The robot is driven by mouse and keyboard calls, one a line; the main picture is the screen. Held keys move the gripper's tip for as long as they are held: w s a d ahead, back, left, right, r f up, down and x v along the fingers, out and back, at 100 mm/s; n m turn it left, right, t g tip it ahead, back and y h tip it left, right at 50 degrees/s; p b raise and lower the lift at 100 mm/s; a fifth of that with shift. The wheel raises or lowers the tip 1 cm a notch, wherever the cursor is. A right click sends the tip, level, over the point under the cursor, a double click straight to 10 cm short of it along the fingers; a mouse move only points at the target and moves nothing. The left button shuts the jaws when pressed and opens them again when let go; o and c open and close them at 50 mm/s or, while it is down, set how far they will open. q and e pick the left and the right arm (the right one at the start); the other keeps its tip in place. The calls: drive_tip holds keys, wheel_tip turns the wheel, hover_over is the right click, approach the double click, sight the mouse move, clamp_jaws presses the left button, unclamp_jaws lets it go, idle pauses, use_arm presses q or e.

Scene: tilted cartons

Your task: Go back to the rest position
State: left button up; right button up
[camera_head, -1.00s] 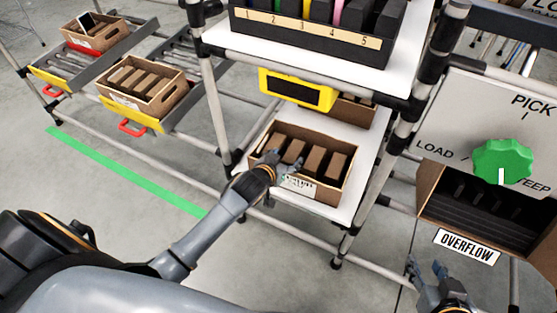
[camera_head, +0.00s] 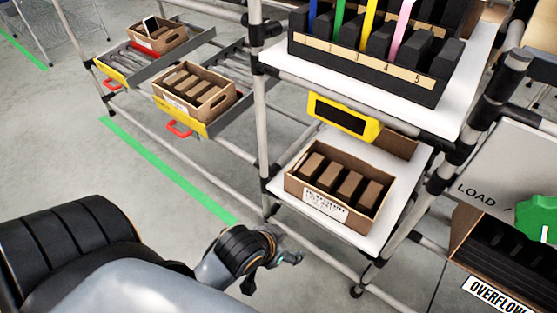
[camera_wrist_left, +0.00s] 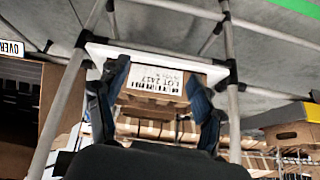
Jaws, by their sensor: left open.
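My left gripper (camera_head: 290,257) is in front of the lower shelf, near the rack's front leg, and holds nothing. Its two fingers stand apart in the left wrist view (camera_wrist_left: 158,100). A carton (camera_head: 325,212) with several brown boxes stands on the white lower shelf (camera_head: 376,238), beyond the gripper and apart from it. Its printed label shows between the fingers in the left wrist view (camera_wrist_left: 155,79). My right gripper is not in the head view now.
A black rack (camera_head: 385,68) with coloured items stands on the upper shelf. A yellow-framed panel (camera_head: 343,117) hangs below it. Two cartons sit on roller lanes at left. Floor at left is clear.

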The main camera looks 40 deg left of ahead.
use_arm(q)
drive_tip(key=shift+g, duration=0.5)
drive_tip(key=s, duration=0.2)
drive_tip(key=s+r, duration=0.1)
drive_tip(key=s, duration=0.1)
drive_tip(key=shift+d, duration=0.15)
drive_tip(key=shift+w, duration=0.1)
